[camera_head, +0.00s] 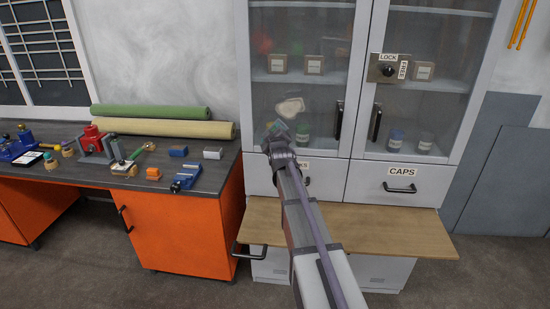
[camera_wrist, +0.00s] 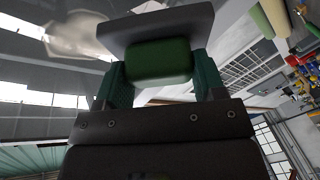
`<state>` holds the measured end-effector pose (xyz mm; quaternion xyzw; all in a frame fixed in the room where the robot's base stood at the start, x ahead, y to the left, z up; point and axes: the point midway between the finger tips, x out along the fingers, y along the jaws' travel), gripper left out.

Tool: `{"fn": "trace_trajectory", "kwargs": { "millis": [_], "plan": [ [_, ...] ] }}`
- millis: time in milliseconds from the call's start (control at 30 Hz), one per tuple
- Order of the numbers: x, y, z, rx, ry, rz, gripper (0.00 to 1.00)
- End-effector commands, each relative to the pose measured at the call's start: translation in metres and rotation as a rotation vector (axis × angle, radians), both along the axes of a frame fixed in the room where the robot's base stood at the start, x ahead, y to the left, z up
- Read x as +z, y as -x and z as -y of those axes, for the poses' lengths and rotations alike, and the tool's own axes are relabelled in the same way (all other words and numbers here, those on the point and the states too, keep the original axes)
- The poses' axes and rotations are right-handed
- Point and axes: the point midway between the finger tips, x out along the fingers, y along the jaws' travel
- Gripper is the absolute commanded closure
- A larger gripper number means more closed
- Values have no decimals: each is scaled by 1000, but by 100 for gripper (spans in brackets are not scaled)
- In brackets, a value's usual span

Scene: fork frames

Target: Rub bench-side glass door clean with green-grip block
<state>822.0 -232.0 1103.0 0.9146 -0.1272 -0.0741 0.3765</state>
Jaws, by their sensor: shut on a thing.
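The bench-side glass door (camera_head: 343,75) is the left door of the tall grey cabinet, and it is closed. A pale cream smear (camera_head: 290,107) is on its glass, and it also shows in the wrist view (camera_wrist: 75,35). My gripper (camera_head: 276,137) is at the lower left of this door, just below the smear. In the wrist view, my gripper (camera_wrist: 160,72) is shut on the green-grip block (camera_wrist: 158,62), with its dark flat plate (camera_wrist: 155,27) facing outward to the glass. I cannot tell whether the plate touches the glass.
The right door carries a LOCK plate (camera_head: 388,69). A wooden pull-out shelf (camera_head: 400,235) juts out below the drawers. The orange workbench (camera_head: 190,235) at left holds tools, blocks and two rolls (camera_head: 165,128). Jars and boxes stand behind the glass.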

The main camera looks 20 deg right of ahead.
Motion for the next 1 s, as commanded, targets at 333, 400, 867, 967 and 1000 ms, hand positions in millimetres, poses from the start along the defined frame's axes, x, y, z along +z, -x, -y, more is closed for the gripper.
{"fn": "trace_trajectory", "kwargs": {
  "millis": [333,400,867,967,1000],
  "plan": [
    [55,24,-21,14,166,270,67],
    [55,22,-20,14,166,268,67],
    [54,-20,7,14,164,267,67],
    [54,-26,11,14,163,266,67],
    [54,-27,12,14,164,266,67]
  ]
}}
